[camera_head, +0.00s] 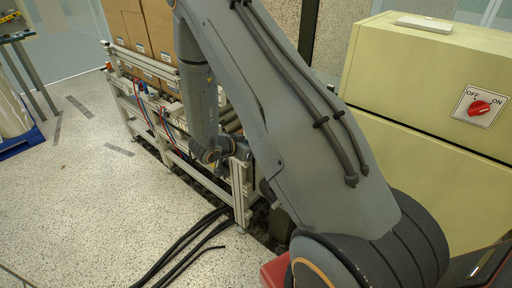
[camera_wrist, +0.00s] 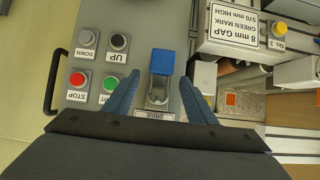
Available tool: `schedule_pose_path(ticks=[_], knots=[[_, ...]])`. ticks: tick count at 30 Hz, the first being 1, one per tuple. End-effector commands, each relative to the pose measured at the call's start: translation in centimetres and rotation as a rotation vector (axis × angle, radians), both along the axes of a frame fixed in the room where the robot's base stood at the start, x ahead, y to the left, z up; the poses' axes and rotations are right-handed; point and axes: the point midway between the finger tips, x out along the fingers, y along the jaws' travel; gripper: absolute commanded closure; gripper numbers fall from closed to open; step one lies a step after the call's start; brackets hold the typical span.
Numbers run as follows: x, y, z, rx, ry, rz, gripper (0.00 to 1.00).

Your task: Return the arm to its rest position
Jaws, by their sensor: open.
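In the wrist view my gripper (camera_wrist: 160,82) is open, with its two blue fingers spread apart. They point at a grey control panel (camera_wrist: 130,62) whose labels appear upside down. A blue-topped lever (camera_wrist: 161,62) labelled DRIVE stands between the fingers, with a gap visible on each side. Whether a finger touches it cannot be told. In the head view my arm (camera_head: 290,110) reaches up from the lower right, bends, and comes down at the conveyor frame (camera_head: 240,195). The gripper's fingers are hidden there.
The panel has a red STOP button (camera_wrist: 77,79), a green START button (camera_wrist: 110,83) and UP and DOWN buttons. A black handle (camera_wrist: 56,82) is on its left. A yellow cabinet (camera_head: 430,90) is at right. Open floor lies left.

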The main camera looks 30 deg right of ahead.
Motion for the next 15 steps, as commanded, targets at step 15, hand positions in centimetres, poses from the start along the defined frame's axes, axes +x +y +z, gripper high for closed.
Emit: schedule_pose_path(ticks=[15], knots=[[-1.9, 5.4, 3.5, 0.000, 0.000, 0.002, 0.49]])
